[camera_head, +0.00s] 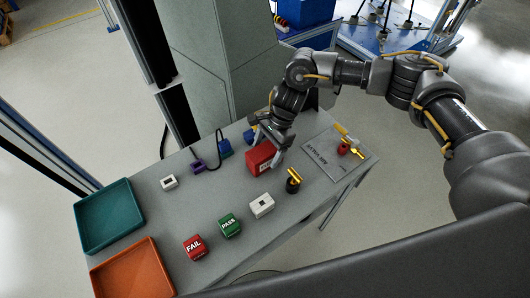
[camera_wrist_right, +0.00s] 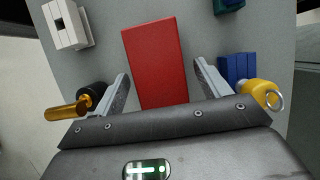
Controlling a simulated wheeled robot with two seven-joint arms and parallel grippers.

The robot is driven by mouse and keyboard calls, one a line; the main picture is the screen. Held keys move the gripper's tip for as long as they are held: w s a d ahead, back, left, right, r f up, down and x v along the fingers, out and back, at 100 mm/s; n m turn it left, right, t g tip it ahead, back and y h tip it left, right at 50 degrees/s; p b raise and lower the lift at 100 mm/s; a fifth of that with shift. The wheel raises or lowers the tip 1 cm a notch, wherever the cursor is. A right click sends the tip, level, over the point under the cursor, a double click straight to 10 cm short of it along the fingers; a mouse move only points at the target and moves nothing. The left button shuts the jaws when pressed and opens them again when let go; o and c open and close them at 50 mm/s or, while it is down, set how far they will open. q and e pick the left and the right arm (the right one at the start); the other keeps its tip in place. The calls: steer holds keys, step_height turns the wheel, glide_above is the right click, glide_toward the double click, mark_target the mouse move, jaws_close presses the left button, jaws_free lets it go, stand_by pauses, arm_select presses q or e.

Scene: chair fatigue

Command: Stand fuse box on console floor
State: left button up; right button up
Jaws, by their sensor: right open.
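A plain red box (camera_head: 259,159), which I take to be the fuse box, sits on the grey table (camera_head: 185,212), taken as the console floor. My right gripper (camera_head: 266,151) is at the red box, reaching down from the back. In the right wrist view the red box (camera_wrist_right: 157,55) lies between the two spread fingers of the gripper (camera_wrist_right: 161,70), with visible gaps on both sides. The gripper is open and holds nothing. The box's near end is hidden behind the gripper body. My left gripper is not in view.
A black and yellow piece (camera_head: 293,182) and white box (camera_head: 262,206) stand close by. Green PASS (camera_head: 229,226) and red FAIL (camera_head: 195,247) blocks, teal (camera_head: 80,228) and orange (camera_head: 94,282) trays are further left.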

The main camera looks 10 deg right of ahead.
steer(key=shift+x, duration=0.85)
steer(key=shift+f+b, duration=0.2)
steer(key=shift+b, duration=0.45)
steer(key=shift+c, duration=0.3)
steer(key=c, duration=1.1)
steer(key=shift+r, duration=0.1)
